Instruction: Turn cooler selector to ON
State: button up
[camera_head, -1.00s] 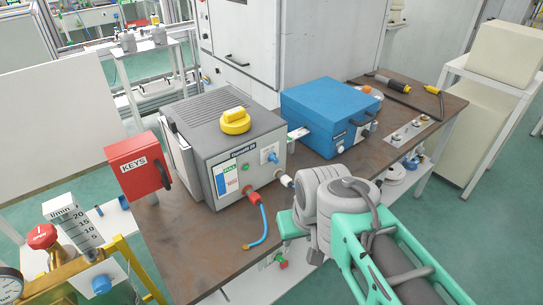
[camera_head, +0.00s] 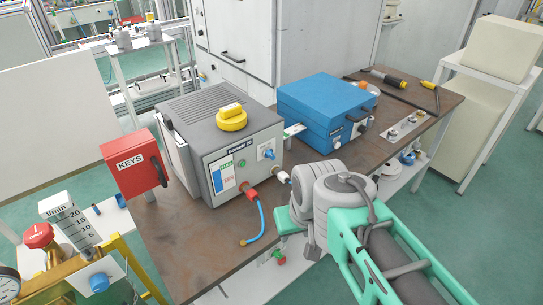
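The grey cooler unit (camera_head: 205,165) stands on the brown table, with a yellow cap (camera_head: 231,117) on top. Its front face carries a blue selector knob (camera_head: 267,152) on a light plate, a green button (camera_head: 242,163) and a label panel. I cannot read which position the selector is in. A red fitting (camera_head: 250,195) with a blue hose and a pale fitting sit low on that face. My grey and green arm reaches in from the lower right, in front of the table's edge.
A blue box (camera_head: 325,112) with dark handles stands right of the cooler. A red KEYS box (camera_head: 135,165) is at the left. The blue hose (camera_head: 258,225) curls onto the table (camera_head: 185,250). A torch (camera_head: 390,80) lies at the back right. Bare tabletop shows before the cooler.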

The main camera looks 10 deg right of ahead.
aim_at(269, 154)
jog(key=u, duration=1.65)
jog(key=k, duration=0.5)
jog(key=z, duration=0.25)
